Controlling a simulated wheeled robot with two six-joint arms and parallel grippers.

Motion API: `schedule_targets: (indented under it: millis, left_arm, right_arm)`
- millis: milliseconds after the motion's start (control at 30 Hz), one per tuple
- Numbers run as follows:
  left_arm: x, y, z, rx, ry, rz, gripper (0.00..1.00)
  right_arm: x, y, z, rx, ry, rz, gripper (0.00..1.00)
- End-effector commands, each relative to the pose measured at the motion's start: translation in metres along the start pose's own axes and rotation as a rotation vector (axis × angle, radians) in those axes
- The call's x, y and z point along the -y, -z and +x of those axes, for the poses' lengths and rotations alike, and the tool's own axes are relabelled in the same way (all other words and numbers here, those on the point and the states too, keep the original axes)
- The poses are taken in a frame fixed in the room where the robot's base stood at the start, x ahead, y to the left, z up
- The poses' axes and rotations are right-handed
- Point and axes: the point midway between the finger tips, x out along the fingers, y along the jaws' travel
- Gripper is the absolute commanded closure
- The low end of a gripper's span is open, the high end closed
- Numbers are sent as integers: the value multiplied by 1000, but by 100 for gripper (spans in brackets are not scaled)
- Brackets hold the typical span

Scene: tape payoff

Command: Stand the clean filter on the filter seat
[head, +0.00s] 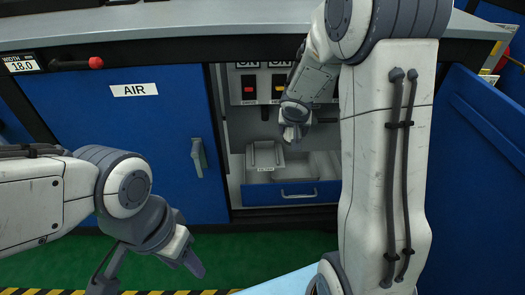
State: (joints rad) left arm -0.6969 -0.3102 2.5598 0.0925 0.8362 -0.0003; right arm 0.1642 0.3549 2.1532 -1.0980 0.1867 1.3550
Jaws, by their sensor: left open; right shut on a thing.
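My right gripper (291,134) reaches into the open middle bay of the blue cabinet. It is shut on a small grey thing at its fingertips, mostly hidden by the fingers, and I cannot tell whether this is the clean filter. A grey piece with a sloped top and a small white label (265,158) stands just below and left of it. I cannot read the label or tell whether this piece is the filter seat. My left gripper (148,276) is open and empty at the lower left, over the green floor, well outside the bay.
A drawer with a blue front (293,194) sits low in the bay. A closed door marked AIR (125,130) is at left; an open blue door (488,120) stands at right. The grey worktop (180,20) overhangs above.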

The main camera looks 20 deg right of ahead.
Motion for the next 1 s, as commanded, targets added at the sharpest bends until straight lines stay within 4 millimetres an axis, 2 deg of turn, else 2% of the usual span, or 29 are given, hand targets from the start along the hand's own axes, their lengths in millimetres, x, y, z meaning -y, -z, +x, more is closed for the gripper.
schedule_targets:
  millis: [33, 100, 300, 400, 533, 800, 1000]
  left_arm:
    - [1, -1, 10, 0, 0, 0, 50]
    - [1, -1, 15, 0, 0, 0, 50]
    - [2, -1, 24, 0, 0, 0, 50]
    - [2, -2, 25, 0, 0, 0, 50]
    - [2, -2, 27, 0, 0, 0, 50]
    - [4, -3, 54, 1, 0, 0, 50]
    - [4, -3, 52, 1, 0, 0, 50]
  right_arm:
    - [13, -5, 13, 1, 2, -5, 92]
    - [28, -8, 22, 1, 1, -3, 92]
    - [69, -14, 46, 1, -1, -1, 92]
    - [81, -15, 52, 1, -1, 1, 92]
    - [89, -18, 58, 1, -2, 1, 92]
    - [90, -38, 89, 0, 0, -1, 92]
    - [90, -38, 89, 0, 0, 1, 92]
